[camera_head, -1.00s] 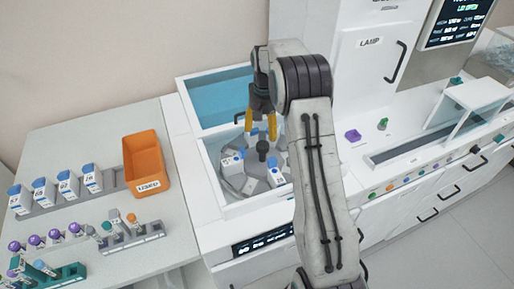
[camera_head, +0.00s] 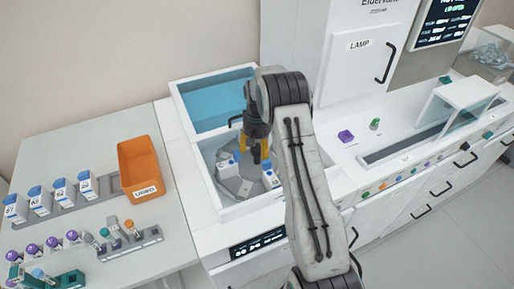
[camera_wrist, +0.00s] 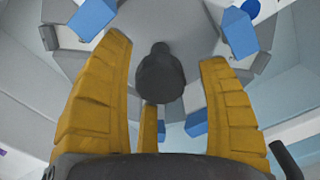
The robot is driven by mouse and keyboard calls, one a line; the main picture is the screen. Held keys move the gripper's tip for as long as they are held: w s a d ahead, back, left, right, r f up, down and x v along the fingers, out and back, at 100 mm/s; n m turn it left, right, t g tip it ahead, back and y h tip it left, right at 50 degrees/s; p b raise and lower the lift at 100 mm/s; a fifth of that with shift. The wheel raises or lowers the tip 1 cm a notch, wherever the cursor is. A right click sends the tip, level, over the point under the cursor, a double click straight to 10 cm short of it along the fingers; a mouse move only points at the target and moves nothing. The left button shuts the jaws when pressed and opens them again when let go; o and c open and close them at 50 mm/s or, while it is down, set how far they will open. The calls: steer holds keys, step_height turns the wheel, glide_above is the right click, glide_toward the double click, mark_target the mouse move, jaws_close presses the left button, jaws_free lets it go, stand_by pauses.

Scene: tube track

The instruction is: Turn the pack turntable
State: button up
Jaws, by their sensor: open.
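The pack turntable (camera_head: 236,186) is a grey disc set in a white-walled well of the machine. Small white and blue packs (camera_head: 226,166) stand on it. My gripper (camera_head: 257,156) has yellow fingers, points down over the turntable and is open. In the wrist view, a dark grey round-topped knob (camera_wrist: 160,72) shows between the spread fingers (camera_wrist: 158,110), and I see no clear contact. The knob is hidden by my gripper in the head view. Blue-ended packs (camera_wrist: 238,32) show around it in the wrist view.
A blue-floored basin (camera_head: 218,98) lies behind the turntable well. An orange bin (camera_head: 139,168) stands on the left table, near racks with packs (camera_head: 62,190) and purple-capped tubes (camera_head: 53,243). A white lamp cabinet (camera_head: 335,60) rises at the right.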

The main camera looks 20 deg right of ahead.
stand_by(0.3)
steer(key=shift+f, duration=0.1)
steer(key=c, duration=1.3)
steer(key=shift+f+n+b, duration=0.1)
steer(key=shift+n+b, duration=0.4)
steer(key=shift+n, duration=0.1)
steer(key=shift+s+n+b, duration=0.1)
steer(key=shift+n+b, duration=0.7)
steer(key=shift+n, duration=0.6)
steer(key=shift+n+b, duration=0.8)
steer(key=shift+n, duration=1.8)
steer(key=o, duration=0.8)
steer(key=shift+c, duration=0.2)
steer(key=o, duration=0.5)
steer(key=shift+o, duration=0.2)
